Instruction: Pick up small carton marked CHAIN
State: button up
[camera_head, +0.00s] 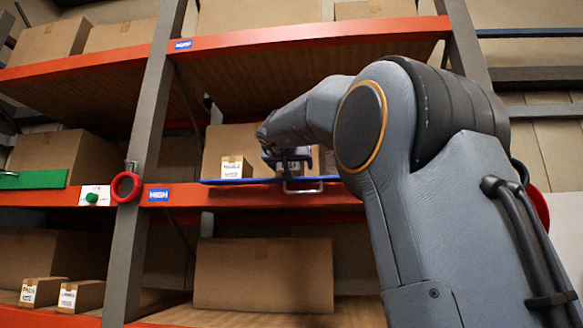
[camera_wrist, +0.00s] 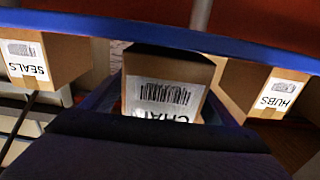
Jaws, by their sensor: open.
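The small carton marked CHAIN (camera_wrist: 165,98) is in the middle of the wrist view, its white barcode label facing my camera. The lettering is inverted and its lower part is cut off by my gripper, so only part of the word shows. My gripper (camera_head: 288,156) is at the middle shelf in the head view, open, with the carton between its dark fingers in the wrist view. Whether the fingers touch it I cannot tell. In the head view the carton (camera_head: 289,169) is mostly hidden behind my gripper.
A carton marked SEALS (camera_wrist: 38,62) and one marked HUBS (camera_wrist: 268,92) stand on either side. A blue tray (camera_head: 232,181) lies on the orange shelf (camera_head: 250,196). A grey upright post (camera_head: 146,130) with a red ring (camera_head: 117,187) stands left. Larger boxes fill other shelves.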

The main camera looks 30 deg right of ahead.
jog(key=c, duration=1.3)
jog(key=shift+c, duration=0.9)
jog(key=shift+r, duration=0.2)
